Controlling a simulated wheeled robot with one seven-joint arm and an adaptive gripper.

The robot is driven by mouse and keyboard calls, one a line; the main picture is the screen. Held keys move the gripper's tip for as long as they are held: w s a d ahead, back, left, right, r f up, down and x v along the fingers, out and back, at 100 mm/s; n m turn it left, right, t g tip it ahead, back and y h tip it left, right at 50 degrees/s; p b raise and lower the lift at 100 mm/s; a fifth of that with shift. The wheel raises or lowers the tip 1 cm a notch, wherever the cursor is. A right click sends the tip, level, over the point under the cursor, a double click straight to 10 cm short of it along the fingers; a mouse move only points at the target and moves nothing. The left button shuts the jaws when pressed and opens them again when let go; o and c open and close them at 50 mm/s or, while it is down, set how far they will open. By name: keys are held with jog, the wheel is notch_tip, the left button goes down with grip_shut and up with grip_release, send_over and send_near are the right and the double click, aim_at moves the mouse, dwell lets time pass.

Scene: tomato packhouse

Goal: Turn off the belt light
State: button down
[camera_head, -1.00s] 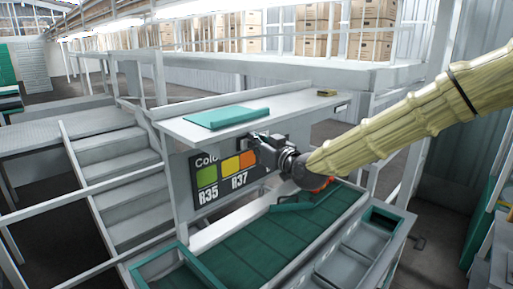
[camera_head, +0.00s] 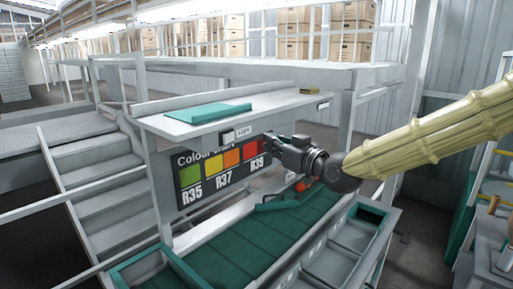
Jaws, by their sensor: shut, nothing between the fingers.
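A small light switch plate (camera_head: 228,137) with a label reading "Light" (camera_head: 244,132) sits on the front edge under the grey shelf (camera_head: 290,103). My gripper (camera_head: 268,140) is shut and empty, pointing left, just right of the label and in front of the colour chart's upper right. It appears apart from the switch. The switch's rocker position is too small to tell. A long strip light (camera_head: 150,13) runs along the top left and looks bright; whether it is the belt light I cannot tell.
The colour chart (camera_head: 203,196) hangs below the switch. Steps (camera_head: 100,180) stand at left.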

jog(key=shift+s+d+b, duration=0.4)
jog(key=shift+s+d, duration=0.4)
jog(key=shift+d, duration=0.35)
jog(key=shift+s, duration=0.1)
